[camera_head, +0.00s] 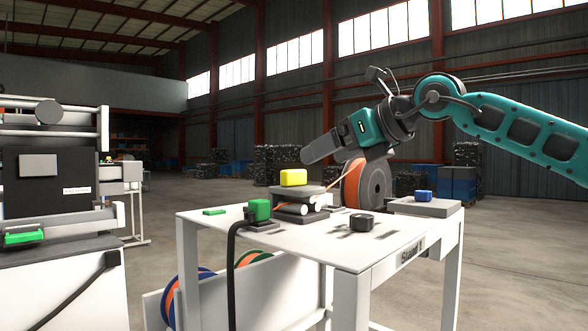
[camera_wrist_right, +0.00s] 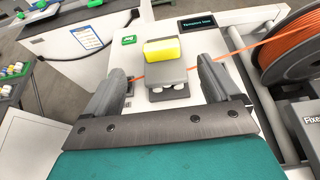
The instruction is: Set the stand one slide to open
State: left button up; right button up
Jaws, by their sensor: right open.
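Stand one is the white table (camera_head: 300,235) with "Stand 1" on its front edge. On it a yellow block (camera_head: 293,178) sits on a dark grey plate above white rollers (camera_head: 293,208). I cannot tell for sure that this is the slide, or its setting. My right gripper (camera_head: 312,154) is above and just behind the yellow block in the head view, apart from it. In the right wrist view my gripper (camera_wrist_right: 160,70) is open, its fingers to either side of the yellow block (camera_wrist_right: 162,49) and grey plate (camera_wrist_right: 167,76), empty. My left gripper is not in view.
An orange spool (camera_head: 374,185) stands behind the table, and its orange strand (camera_wrist_right: 237,51) runs towards the rollers. A machine (camera_head: 50,190) stands at left.

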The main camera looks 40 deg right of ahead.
aim_at(297, 170)
jog(key=p+x, duration=0.2)
jog(key=x, duration=0.5)
jog(key=shift+w+f, duration=0.1)
jog(key=shift+w, duration=0.25)
jog(key=shift+x, duration=1.1)
jog(key=c, duration=1.4)
jog(key=shift+w+p, duration=0.55)
jog(key=shift+p, duration=0.05)
jog(key=shift+c, duration=0.2)
jog(key=w+p, duration=0.1)
jog(key=w, duration=0.3)
jog(key=shift+a, duration=0.15)
